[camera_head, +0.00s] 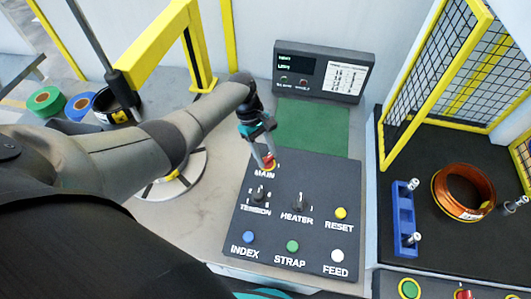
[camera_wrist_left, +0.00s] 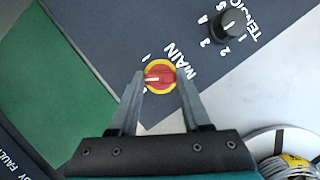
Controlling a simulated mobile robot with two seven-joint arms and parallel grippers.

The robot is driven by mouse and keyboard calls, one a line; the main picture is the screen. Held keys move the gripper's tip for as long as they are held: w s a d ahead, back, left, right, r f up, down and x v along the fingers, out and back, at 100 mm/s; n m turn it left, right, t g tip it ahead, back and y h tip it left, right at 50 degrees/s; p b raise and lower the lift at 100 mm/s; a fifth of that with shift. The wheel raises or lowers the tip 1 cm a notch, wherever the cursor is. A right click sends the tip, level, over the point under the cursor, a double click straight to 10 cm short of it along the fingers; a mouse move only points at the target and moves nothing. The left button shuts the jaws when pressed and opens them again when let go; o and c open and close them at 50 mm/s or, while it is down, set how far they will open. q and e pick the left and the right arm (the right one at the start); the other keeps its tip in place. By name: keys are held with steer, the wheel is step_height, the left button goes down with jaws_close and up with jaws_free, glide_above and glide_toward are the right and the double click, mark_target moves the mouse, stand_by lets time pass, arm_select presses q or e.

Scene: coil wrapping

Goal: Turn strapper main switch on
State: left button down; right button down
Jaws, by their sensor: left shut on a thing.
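The main switch is a red rotary knob on a yellow ring, at the top of the dark control panel (camera_head: 237,222), above the MAIN label. The main switch shows well in the left wrist view (camera_wrist_left: 160,77), with a white mark on the knob pointing left. My left gripper (camera_head: 264,158) reaches down to the switch from above. In the left wrist view my left gripper (camera_wrist_left: 160,80) has one finger on each side of the red knob, shut on it. In the head view the fingers partly cover the switch. My right gripper is not seen.
The panel also has a tension knob (camera_head: 258,194), a heater knob (camera_head: 300,203) and several push buttons. A display box (camera_head: 325,73) stands behind a green plate (camera_head: 313,124). A copper coil (camera_head: 463,191) lies at right near a yellow mesh guard (camera_head: 437,80).

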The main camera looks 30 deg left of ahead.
arm_select(q)
steer(key=m+g+b, duration=0.1)
steer(key=m, duration=0.2)
steer(key=m+g+y+b, duration=0.1)
steer(key=m, duration=0.2)
steer(key=shift+w+d+f+m+y, duration=0.1)
steer(key=shift+d+m+y, duration=0.05)
steer(key=shift+m+y, duration=0.15)
steer(key=m, duration=0.2)
steer(key=m+g+y+b, duration=0.1)
steer(key=m, duration=0.1)
steer(key=shift+w+m+y, duration=0.1)
steer(key=shift+m+y, duration=0.2)
steer(key=shift+m, duration=0.1)
steer(key=shift+c, duration=1.8)
jaws_free()
